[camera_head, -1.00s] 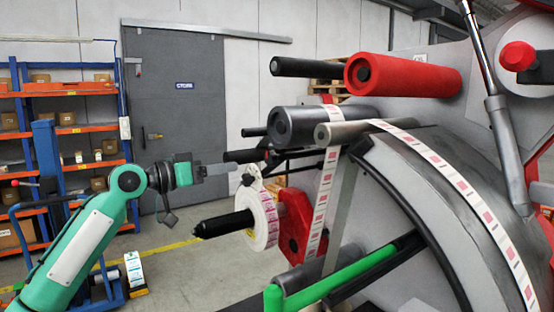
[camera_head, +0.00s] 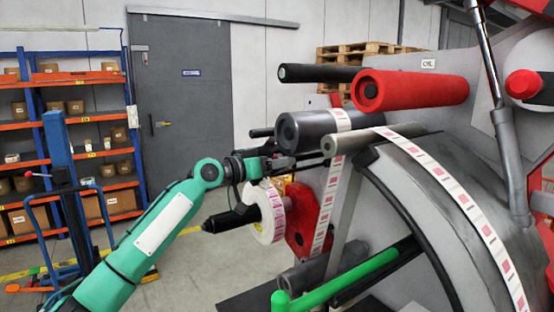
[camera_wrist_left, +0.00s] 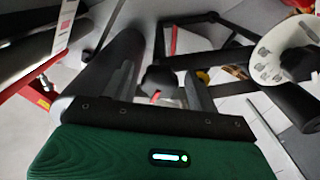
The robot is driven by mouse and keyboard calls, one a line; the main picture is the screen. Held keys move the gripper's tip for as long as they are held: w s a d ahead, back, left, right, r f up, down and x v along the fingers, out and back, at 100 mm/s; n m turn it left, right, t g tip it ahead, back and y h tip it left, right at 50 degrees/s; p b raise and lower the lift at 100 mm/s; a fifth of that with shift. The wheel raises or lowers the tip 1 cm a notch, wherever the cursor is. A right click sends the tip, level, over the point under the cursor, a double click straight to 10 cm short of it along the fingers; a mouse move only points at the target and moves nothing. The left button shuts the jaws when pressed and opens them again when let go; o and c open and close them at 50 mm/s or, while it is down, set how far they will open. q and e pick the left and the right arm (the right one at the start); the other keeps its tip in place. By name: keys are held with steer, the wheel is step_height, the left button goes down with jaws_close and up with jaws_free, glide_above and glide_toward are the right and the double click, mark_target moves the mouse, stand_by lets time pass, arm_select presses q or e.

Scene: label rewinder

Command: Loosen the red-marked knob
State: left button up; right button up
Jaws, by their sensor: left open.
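In the left wrist view, a dark knob (camera_wrist_left: 158,80) shows between the two fingers of my left gripper (camera_wrist_left: 160,88), with a small red mark near its lower edge. The fingers are open, one on each side of the knob. I cannot tell whether they touch it. In the head view my left gripper (camera_head: 298,160) reaches in beside the machine, below the grey roller (camera_head: 310,130) and above the label roll (camera_head: 268,212). The knob is not clearly visible there. My right gripper is in neither current view.
A red roller (camera_head: 415,90) juts out above. A black-ended spindle (camera_head: 228,220) carries the label roll, next to a red bracket (camera_head: 308,215). A label strip (camera_head: 330,205) runs down close by. A green bar (camera_head: 345,277) crosses below.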

arm_select(q)
steer(key=c, duration=1)
